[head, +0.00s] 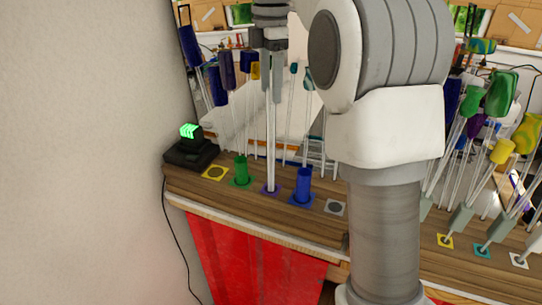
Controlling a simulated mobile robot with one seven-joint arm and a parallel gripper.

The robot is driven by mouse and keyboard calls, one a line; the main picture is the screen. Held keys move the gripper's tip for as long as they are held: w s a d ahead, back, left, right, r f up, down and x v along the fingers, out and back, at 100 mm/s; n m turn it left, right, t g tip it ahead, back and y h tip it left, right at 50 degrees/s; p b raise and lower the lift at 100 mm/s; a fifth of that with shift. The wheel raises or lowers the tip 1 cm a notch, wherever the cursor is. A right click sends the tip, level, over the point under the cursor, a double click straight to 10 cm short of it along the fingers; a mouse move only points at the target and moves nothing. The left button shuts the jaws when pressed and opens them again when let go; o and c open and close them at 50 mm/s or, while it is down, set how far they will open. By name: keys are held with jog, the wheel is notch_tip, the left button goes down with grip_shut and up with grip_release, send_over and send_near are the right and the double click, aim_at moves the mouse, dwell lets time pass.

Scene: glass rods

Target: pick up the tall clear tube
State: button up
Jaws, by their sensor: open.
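The tall clear tube (271,150) stands upright on a purple square (270,189) on the wooden counter. My gripper (271,94) points down from above, its two grey fingers apart. In the picture the tube's upper part lies between and just below the fingertips. The fingers appear open on either side of it, but I cannot tell the depth or whether they touch it. The tube's top end is not clearly visible.
A green cylinder (241,170) stands left of the tube and a blue cylinder (303,186) right of it, both close. A black device with a green-lit block (190,133) sits at the counter's left end. Several colored-topped rods stand at right. My arm hides the middle.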

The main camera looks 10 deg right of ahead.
aim_at(271, 119)
notch_tip(271, 119, down, 3)
jog(key=shift+r, duration=0.1)
jog(key=shift+s+f, duration=0.15)
jog(key=shift+f, duration=1.2)
jog(key=shift+s+f, duration=0.15)
jog(key=shift+f, duration=1.2)
grip_shut()
